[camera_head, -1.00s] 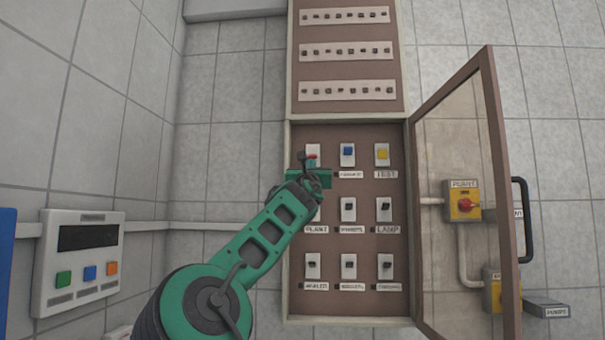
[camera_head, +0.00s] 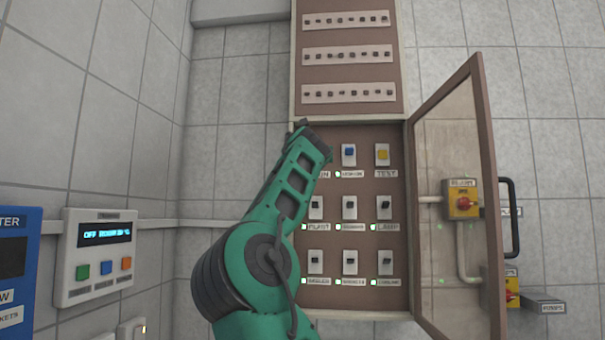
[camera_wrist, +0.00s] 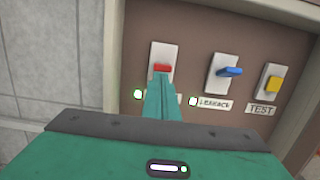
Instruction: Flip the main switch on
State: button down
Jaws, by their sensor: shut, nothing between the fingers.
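The main switch (camera_wrist: 162,68) is a red lever on a white plate at the top left of the panel in the wrist view. Its label is mostly covered there; in the head view only the letters "IN" show, and my arm hides the lever. My green gripper (camera_wrist: 160,92) is shut, with its tips right at the lower side of the red lever, touching or nearly so. A lamp (camera_wrist: 138,94) beside the label glows.
A blue switch (camera_head: 349,151) and a yellow TEST switch (camera_head: 382,154) sit to the right, with black switches below. The cabinet door (camera_head: 483,190) stands open at the right. A wall unit (camera_head: 97,257) with a lit display hangs at the left.

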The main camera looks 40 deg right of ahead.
dwell(0.3)
jog(key=shift+a, duration=0.1)
jog(key=v, duration=1)
jog(key=shift+a, duration=0.25)
jog(key=shift+s+r, duration=0.1)
jog(key=shift+r, duration=0.05)
dwell(0.4)
